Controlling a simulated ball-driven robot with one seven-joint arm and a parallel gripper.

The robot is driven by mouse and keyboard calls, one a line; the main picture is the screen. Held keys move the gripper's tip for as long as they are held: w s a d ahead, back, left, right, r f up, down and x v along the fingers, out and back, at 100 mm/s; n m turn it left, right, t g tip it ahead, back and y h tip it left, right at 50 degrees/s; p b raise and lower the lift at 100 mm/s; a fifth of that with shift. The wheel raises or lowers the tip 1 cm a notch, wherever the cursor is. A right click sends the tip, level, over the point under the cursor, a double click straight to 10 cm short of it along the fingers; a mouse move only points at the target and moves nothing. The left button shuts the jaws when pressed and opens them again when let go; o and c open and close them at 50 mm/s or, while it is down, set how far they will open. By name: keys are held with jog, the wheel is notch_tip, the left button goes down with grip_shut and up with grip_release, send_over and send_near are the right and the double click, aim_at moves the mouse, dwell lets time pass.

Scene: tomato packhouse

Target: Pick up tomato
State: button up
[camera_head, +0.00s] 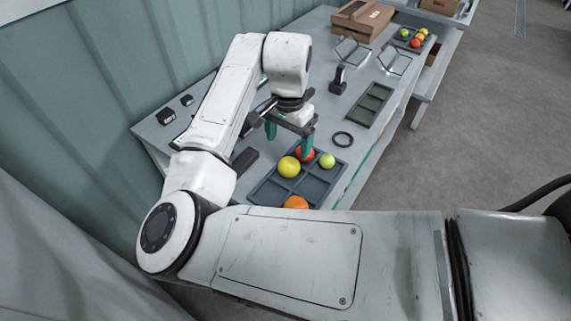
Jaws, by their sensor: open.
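My gripper (288,135) has teal fingers and is open, pointing down over the far side of a dark compartment tray (262,193). A red tomato (306,154) lies at the tray's far side, close by the right finger, which partly covers it. I cannot tell whether the finger touches it. A yellow tomato (288,167) sits in front of it, and a smaller yellow-green tomato (327,161) to its right. An orange tomato (296,203) lies at the near side, its lower part hidden by my arm.
The grey table (398,101) also holds a black ring (342,139), an empty dark tray (370,103), a black handheld device (338,80), clear open containers (394,62) and a cardboard box (361,20). Another tray with several tomatoes (416,42) stands far right. A wall borders the left.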

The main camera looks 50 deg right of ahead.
aim_at(288, 162)
notch_tip(288, 162, down, 10)
jog(key=shift+r+p, duration=0.2)
jog(key=shift+p, duration=0.15)
jog(key=c, duration=0.8)
jog(key=shift+r, duration=0.15)
jog(key=shift+c, duration=0.2)
